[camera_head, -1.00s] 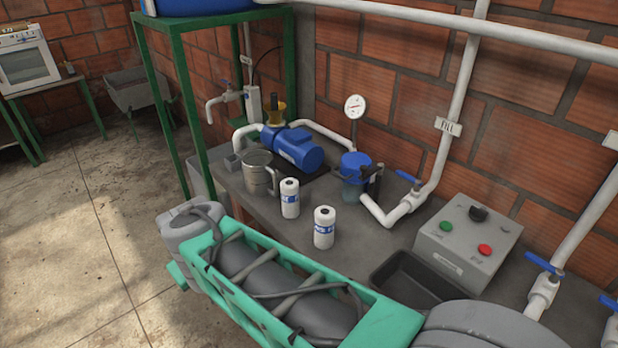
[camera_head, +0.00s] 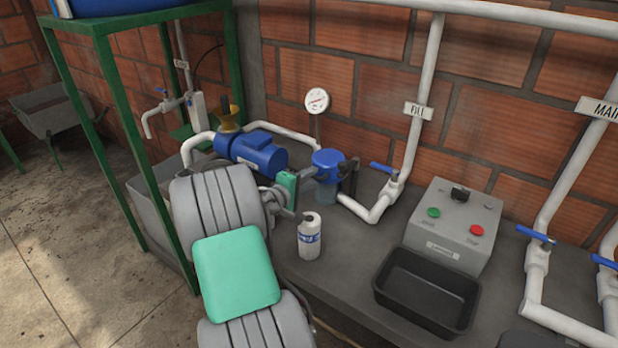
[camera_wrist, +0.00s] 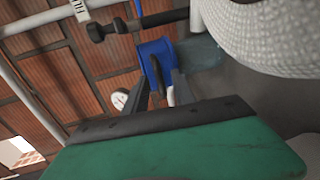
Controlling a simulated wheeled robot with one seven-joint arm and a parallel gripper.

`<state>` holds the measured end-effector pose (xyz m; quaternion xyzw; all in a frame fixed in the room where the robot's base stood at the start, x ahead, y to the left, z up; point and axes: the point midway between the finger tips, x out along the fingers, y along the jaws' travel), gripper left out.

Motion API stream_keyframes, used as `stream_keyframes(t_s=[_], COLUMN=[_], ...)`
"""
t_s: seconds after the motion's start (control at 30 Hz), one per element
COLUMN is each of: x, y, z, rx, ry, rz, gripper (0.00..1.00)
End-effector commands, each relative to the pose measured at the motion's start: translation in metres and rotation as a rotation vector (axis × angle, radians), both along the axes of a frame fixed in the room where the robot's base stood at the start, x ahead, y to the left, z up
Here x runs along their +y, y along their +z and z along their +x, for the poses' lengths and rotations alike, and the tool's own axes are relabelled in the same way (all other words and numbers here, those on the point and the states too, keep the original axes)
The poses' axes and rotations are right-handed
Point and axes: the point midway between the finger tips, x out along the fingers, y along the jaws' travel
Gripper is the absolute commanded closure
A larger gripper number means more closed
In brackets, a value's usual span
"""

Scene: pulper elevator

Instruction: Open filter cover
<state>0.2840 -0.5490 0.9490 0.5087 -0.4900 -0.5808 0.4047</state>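In the wrist view, the blue cover (camera_wrist: 154,62) lies beyond my fingers, tilted by the camera angle. Whether a finger touches the cover is unclear.
A blue pump (camera_head: 250,152), gauge (camera_head: 317,100), white pipes with a blue valve handle (camera_head: 383,168), control box (camera_head: 455,225) and black tray (camera_head: 428,290) surround the housing. The bench's front left is covered by my arm.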

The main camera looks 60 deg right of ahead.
Motion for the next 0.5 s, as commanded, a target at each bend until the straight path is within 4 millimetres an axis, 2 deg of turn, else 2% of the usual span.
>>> stream_keyframes(t_s=[0.1,0.33,0.5], x=[-0.0078,-0.0081,-0.0078], y=[-0.0015,-0.0017,-0.0016], z=[-0.0018,-0.001,-0.0007], rx=[0.0,-0.001,-0.001], ry=[-0.001,0.001,0.001], rz=[0.0,0.001,0.001], gripper=[0.69,0.69,0.83])
